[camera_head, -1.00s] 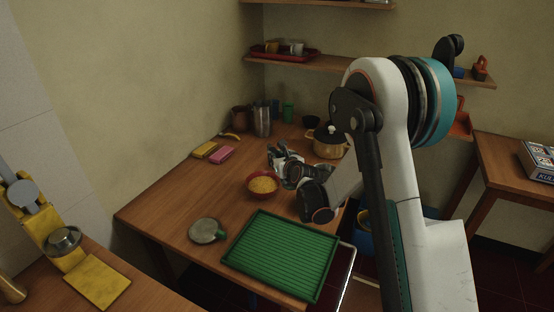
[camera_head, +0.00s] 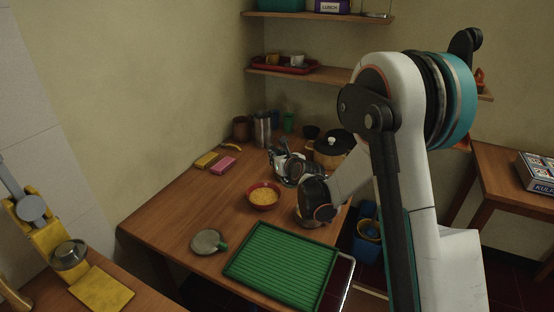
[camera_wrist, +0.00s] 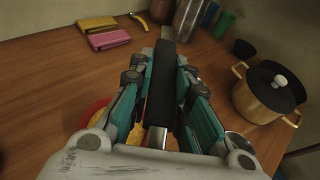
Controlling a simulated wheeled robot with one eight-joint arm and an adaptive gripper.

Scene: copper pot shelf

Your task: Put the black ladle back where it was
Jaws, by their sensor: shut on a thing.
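My gripper (camera_head: 280,155) is over the wooden table, behind the bowl of yellow food and left of the lidded pot. In the wrist view my gripper (camera_wrist: 163,64) is shut on the black handle of the ladle (camera_wrist: 165,88). The handle points away towards the metal canister, and a silver part of the ladle shows at the near end. The ladle's bowl is hidden by my gripper. In the head view I cannot make out the ladle clearly.
A metal canister (camera_head: 262,132), brown jar (camera_head: 241,128) and green cup (camera_head: 289,122) stand at the back. The pot (camera_head: 331,157) is close on the right. The red bowl (camera_head: 263,203) and green tray (camera_head: 285,265) are in front.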

